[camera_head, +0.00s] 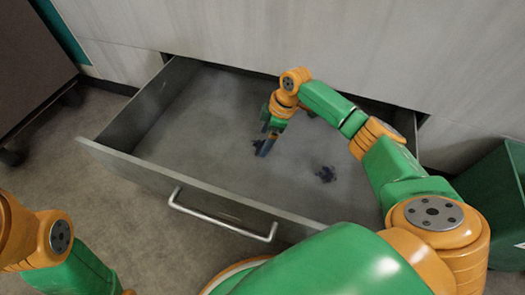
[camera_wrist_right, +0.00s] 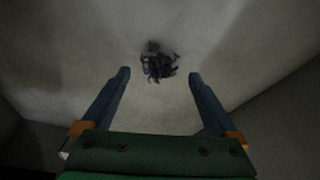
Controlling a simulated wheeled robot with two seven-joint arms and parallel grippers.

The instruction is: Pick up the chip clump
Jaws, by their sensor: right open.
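A small dark, bluish-black chip clump (camera_head: 326,174) with a ragged outline lies on the grey floor of the open drawer. My right gripper (camera_head: 264,147) is inside the drawer, to the left of that clump and apart from it in the head view. In the right wrist view, the two blue fingers of my right gripper (camera_wrist_right: 159,75) are spread wide with nothing held. There a dark clump (camera_wrist_right: 158,64) shows just past the fingertips, about midway between them. My left gripper is out of the picture; only part of the left arm shows at the lower left.
The pulled-out drawer (camera_head: 118,153) has raised walls around its floor and a metal bar handle (camera_head: 222,218) on its front. A green bin (camera_head: 495,200) stands at the right. A dark cabinet (camera_head: 30,60) stands at the upper left. The drawer's left floor is clear.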

